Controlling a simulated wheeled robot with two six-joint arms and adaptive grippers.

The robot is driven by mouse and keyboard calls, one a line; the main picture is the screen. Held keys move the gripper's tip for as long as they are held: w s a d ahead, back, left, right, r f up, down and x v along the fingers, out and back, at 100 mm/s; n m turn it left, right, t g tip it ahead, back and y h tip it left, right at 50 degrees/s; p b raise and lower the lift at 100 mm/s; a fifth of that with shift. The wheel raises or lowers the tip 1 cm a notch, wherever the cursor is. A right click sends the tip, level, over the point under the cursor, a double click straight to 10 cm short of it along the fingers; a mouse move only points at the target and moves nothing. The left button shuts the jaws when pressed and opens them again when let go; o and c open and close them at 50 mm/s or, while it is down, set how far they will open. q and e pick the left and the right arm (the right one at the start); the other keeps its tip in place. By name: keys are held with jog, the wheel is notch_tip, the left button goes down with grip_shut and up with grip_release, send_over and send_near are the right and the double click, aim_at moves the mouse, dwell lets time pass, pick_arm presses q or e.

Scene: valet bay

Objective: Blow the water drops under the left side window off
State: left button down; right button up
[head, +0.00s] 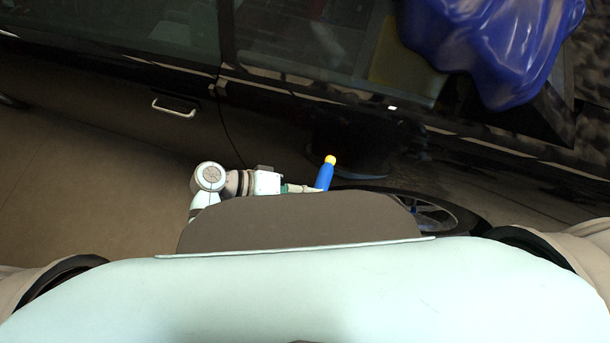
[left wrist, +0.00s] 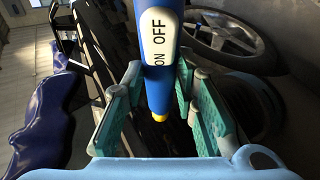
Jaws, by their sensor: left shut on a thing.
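A blue blower with a yellow tip (head: 325,177) is held by my left gripper (head: 312,189) in front of the side of a dark car (head: 270,125). In the left wrist view the blower (left wrist: 159,40) stands between the green finger pads, its white ON/OFF switch plate facing me and its yellow end pointing down in the picture. My left gripper (left wrist: 165,95) is shut on it. The side window (head: 320,50) lies above the blower in the head view. I cannot make out water drops on the dark panel. My right gripper is not in view.
A shiny purple-blue cover (head: 490,45) drapes over the car at the upper right, and shows at left in the wrist view (left wrist: 42,125). A wheel (head: 435,215) is at lower right. A door handle (head: 174,108) sticks out at left.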

pick_arm(q)
jog(key=w+a, duration=0.3)
jog(key=a, duration=0.4)
jog(key=w+a+r+b, duration=0.1)
jog(key=w+a, duration=0.2)
jog(key=a, duration=0.4)
jog(key=shift+w+a+r, duration=0.25)
jog(key=shift+w+r, duration=0.05)
dwell(1.6)
jog(key=shift+d, duration=0.1)
dwell(0.5)
